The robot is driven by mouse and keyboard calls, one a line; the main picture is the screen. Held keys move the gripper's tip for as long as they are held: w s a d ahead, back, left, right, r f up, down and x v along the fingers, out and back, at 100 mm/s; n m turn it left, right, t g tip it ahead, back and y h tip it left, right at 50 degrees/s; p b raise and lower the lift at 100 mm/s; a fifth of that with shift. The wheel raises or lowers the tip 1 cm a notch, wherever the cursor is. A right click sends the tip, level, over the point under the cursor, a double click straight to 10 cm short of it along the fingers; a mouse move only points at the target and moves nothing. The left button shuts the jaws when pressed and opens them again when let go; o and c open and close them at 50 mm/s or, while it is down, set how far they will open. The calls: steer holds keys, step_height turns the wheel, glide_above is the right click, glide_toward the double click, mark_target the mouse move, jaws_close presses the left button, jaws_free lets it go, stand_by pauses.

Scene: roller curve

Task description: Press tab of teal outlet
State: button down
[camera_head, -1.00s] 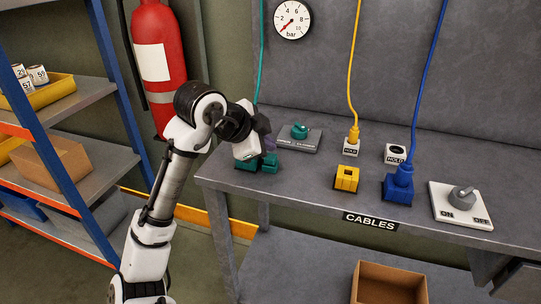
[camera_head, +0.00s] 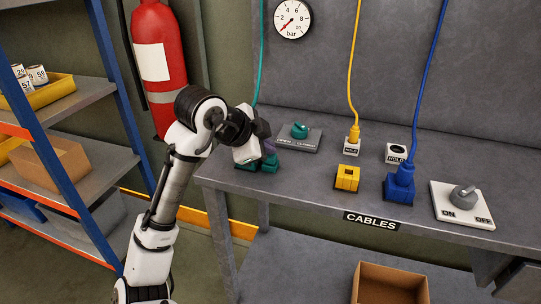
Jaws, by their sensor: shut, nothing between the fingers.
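The teal outlet (camera_head: 270,166) sits at the left end of the grey bench. A teal cable (camera_head: 260,60) runs down from above to behind my gripper. My gripper (camera_head: 268,148) is shut and empty, right over the outlet, with its fingers low and close to the teal part. The gripper body hides most of the outlet and its plug, so I cannot tell whether the fingertips touch the tab.
A teal valve on a grey plate (camera_head: 312,141) is just right of my gripper. A yellow outlet (camera_head: 347,178), a blue plug (camera_head: 399,186) and an ON/OFF switch (camera_head: 462,204) stand further right. Shelving (camera_head: 90,90) and a fire extinguisher (camera_head: 158,80) are left.

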steer(key=shift+f, duration=0.3)
steer(key=shift+r, duration=0.1)
stand_by(0.4)
steer(key=shift+r+p, duration=0.55)
steer(key=shift+r, duration=0.2)
step_height(320, 180, up, 5)
steer(key=p, duration=0.4)
steer(key=shift+r, duration=0.1)
stand_by(0.5)
